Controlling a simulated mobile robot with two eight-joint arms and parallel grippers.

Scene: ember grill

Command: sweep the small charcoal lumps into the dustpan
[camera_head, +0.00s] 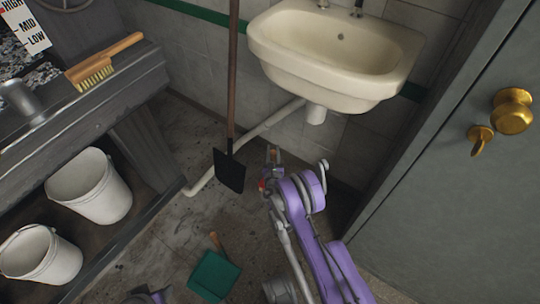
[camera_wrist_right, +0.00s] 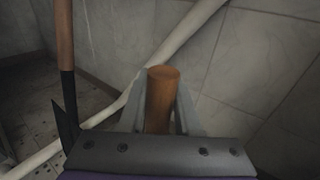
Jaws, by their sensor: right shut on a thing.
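My right gripper (camera_head: 272,157) is above the floor in front of the sink. In the right wrist view it is shut on a round wooden handle (camera_wrist_right: 162,98), whose end points up between the fingers. The rest of the held tool is hidden, so I cannot tell what it is. A green dustpan (camera_head: 213,276) with a wooden handle lies on the floor at the bottom of the head view, apart from the gripper. Small dark specks are scattered on the floor; I cannot tell which are charcoal lumps. My left gripper does not show.
A black-bladed shovel (camera_head: 229,172) leans on the wall beside a pale pipe (camera_head: 262,128). A sink (camera_head: 335,75) hangs above. Two white buckets (camera_head: 103,203) stand under the bench at left, with a wooden brush (camera_head: 112,58) on top. A grey door (camera_head: 450,190) is at right.

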